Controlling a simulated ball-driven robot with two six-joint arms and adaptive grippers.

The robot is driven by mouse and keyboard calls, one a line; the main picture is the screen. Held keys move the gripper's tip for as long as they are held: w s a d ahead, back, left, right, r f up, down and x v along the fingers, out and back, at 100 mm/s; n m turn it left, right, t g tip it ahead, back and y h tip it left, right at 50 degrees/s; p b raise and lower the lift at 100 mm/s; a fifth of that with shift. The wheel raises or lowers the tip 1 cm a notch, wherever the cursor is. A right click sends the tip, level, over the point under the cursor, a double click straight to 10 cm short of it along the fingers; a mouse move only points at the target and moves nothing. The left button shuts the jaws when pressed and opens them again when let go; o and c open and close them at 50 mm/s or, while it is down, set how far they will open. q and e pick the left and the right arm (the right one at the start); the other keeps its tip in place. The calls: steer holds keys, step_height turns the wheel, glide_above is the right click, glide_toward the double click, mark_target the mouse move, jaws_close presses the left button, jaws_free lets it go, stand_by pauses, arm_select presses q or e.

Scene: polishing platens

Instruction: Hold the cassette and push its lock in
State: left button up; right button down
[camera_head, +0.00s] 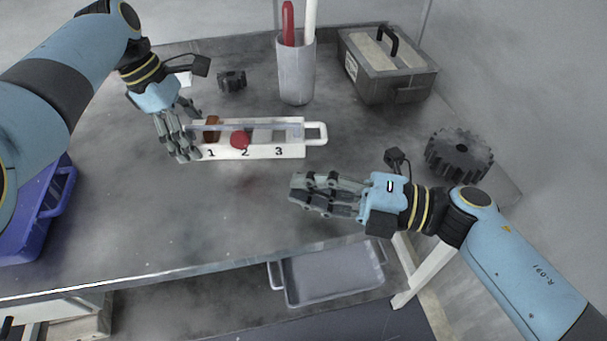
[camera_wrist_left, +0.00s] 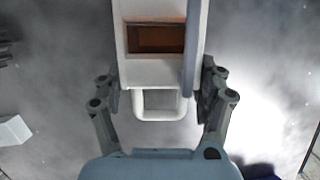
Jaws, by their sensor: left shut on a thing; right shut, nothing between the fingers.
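The white cassette (camera_head: 262,152), marked 1, 2 and 3, lies on the grey table, with a loop handle (camera_head: 316,133) at its right end. A brown-orange piece (camera_head: 212,130) sits in compartment 1, and a red round part (camera_head: 240,140) shows at 2. I cannot tell for sure which part is the lock. My left gripper (camera_head: 187,150) is shut on the cassette's left end; in the left wrist view the cassette (camera_wrist_left: 150,72) is between its fingers. My right gripper (camera_head: 300,190) is shut and empty, in front of the cassette's right end, apart from it.
A grey cup (camera_head: 296,75) with a red and a white rod stands behind the cassette. A lidded case (camera_head: 388,75) and a dark gear (camera_head: 459,155) are at the right. A small dark gear (camera_head: 232,81) is at the back. A blue bin (camera_head: 40,215) is at the left.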

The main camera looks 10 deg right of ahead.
arm_select(q)
steer(key=o, duration=1.4)
